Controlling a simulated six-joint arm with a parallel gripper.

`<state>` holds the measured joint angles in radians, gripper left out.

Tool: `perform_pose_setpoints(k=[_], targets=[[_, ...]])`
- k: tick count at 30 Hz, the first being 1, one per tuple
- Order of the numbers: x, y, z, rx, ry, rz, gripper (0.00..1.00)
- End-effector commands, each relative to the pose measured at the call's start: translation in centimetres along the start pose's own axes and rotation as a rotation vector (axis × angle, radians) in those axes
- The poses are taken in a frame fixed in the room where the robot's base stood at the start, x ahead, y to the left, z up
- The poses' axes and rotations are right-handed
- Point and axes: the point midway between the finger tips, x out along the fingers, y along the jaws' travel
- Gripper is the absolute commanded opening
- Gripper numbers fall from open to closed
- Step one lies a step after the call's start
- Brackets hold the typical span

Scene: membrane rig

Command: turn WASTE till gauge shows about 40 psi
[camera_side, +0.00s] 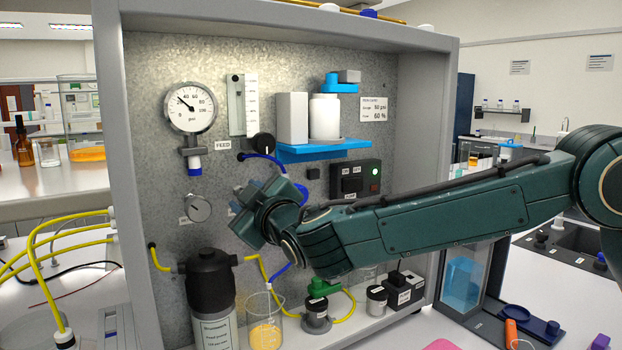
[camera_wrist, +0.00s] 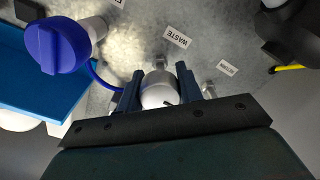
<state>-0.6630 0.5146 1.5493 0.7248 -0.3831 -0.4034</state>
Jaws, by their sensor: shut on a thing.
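The round gauge (camera_side: 190,107) hangs at the upper left of the panel in the side view. Its needle points up and left, a little short of the 40 mark as far as I can read it. In the wrist view the WASTE label (camera_wrist: 178,38) is on the panel just beyond a pale rounded knob (camera_wrist: 158,92). My gripper (camera_wrist: 158,78) has one blue finger on each side of this knob and is shut on it. In the side view my gripper (camera_side: 242,208) is at the panel below the FEED label, and hides the WASTE knob.
A blue knob (camera_wrist: 56,46) stands out near the gripper in the wrist view. A blue shelf (camera_side: 322,150) with white containers is above my arm. A black-topped canister (camera_side: 210,285) and a beaker (camera_side: 265,325) stand below. Blue and yellow tubes run nearby.

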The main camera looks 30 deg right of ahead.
Motion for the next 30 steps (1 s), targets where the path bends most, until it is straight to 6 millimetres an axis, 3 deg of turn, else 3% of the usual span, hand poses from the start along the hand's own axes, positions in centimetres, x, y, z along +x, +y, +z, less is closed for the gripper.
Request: perform_pose_setpoints(k=[11,30], targets=[[-0.02,0.01,0.03,0.165,-0.002,0.001,0.13],[-0.03,0.0,0.04,0.746,-0.002,0.001,0.13]])
